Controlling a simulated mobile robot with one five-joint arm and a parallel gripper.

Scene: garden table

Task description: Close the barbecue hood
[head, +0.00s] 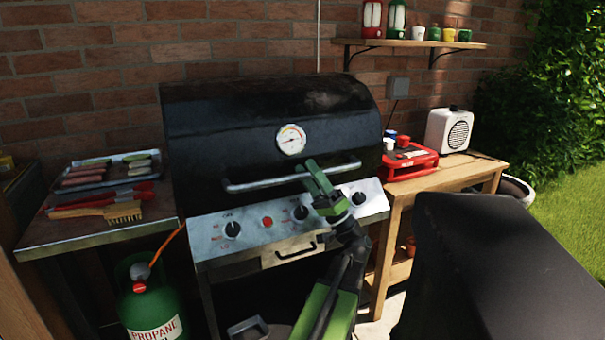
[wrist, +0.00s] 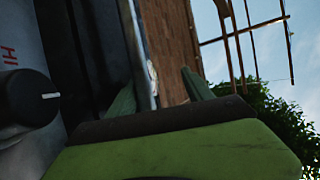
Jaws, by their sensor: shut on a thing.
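The black barbecue hood (head: 250,115) stands in the middle of the head view, with a round thermometer (head: 291,140) on its front. It looks lowered, its lower edge close above the control panel (head: 250,232); I see no clear gap. A metal bar handle (head: 255,185) runs along its lower front. My green gripper (head: 314,174) is at the right part of this handle. In the wrist view, the fingers of my gripper (wrist: 160,92) stand on both sides of the handle bar (wrist: 139,45), shut on it. The fingertips partly cover the handle in the head view.
A left side table holds a food tray (head: 110,170), red tongs (head: 100,200) and a brush (head: 122,212). A green propane bottle (head: 150,300) stands below. A wooden table (head: 440,180) at right holds a red case (head: 410,160) and white radio (head: 450,130). A dark block (head: 480,270) fills the right foreground.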

